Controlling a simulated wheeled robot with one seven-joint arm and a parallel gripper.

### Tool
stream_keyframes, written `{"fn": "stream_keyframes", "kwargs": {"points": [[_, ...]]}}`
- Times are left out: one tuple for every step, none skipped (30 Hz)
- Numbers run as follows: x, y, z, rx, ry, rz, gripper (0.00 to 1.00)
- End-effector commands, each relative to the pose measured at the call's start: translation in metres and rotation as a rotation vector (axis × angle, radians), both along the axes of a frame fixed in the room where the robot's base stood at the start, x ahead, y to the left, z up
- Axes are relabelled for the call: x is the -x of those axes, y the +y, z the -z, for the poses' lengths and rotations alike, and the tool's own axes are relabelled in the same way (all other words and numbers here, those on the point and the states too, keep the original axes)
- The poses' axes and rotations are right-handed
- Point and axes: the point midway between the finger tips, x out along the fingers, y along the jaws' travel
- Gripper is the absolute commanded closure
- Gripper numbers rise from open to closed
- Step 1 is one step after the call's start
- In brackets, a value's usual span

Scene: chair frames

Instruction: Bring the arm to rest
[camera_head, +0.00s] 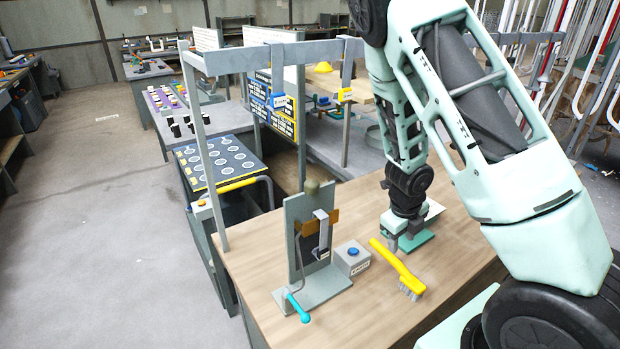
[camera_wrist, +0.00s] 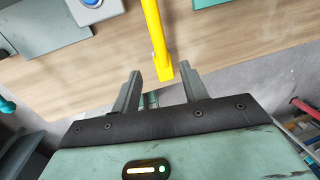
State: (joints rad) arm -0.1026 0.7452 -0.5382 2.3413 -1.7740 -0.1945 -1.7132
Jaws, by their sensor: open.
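My arm reaches down over the wooden bench (camera_head: 365,300) in the head view. My gripper (camera_head: 405,240) points down near the bench's right side, behind a yellow-handled brush (camera_head: 400,266). In the wrist view my gripper (camera_wrist: 162,82) is open, with its two fingers apart. The end of the yellow brush handle (camera_wrist: 158,40) shows just beyond and between the fingertips. I see no contact with it. The brush lies on the bench with its bristles toward the front.
A grey upright fixture (camera_head: 308,240) with a teal-handled lever (camera_head: 298,308) stands left of the brush. A grey box with a blue button (camera_head: 352,258) sits between them. A metal frame post (camera_head: 205,150) rises at the bench's left. Open floor (camera_head: 90,230) lies further left.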

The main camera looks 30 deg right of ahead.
Motion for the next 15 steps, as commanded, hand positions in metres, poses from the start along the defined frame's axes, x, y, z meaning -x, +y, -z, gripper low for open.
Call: {"fn": "stream_keyframes", "kwargs": {"points": [[0.000, 0.000, 0.000, 0.000, 0.000, 0.000, 0.56], [0.000, 0.000, 0.000, 0.000, 0.000, 0.000, 0.56], [0.000, 0.000, 0.000, 0.000, 0.000, 0.000, 0.56], [0.000, 0.000, 0.000, 0.000, 0.000, 0.000, 0.56], [0.000, 0.000, 0.000, 0.000, 0.000, 0.000, 0.56], [-0.002, 0.001, -0.002, -0.001, -0.013, 0.025, 0.56], [-0.004, 0.003, -0.005, -0.003, -0.031, 0.063, 0.56], [-0.007, 0.004, -0.008, -0.003, -0.055, 0.114, 0.56], [-0.011, 0.008, -0.013, -0.010, -0.095, 0.204, 0.56], [-0.015, 0.011, -0.018, -0.015, -0.130, 0.286, 0.56], [-0.019, 0.015, -0.025, -0.025, -0.169, 0.383, 0.56], [-0.023, 0.020, -0.034, -0.039, -0.224, 0.527, 0.56], [-0.027, 0.025, -0.041, -0.055, -0.265, 0.644, 0.56], [-0.029, 0.029, -0.049, -0.072, -0.305, 0.765, 0.56], [-0.031, 0.035, -0.059, -0.097, -0.353, 0.932, 0.56]]}}
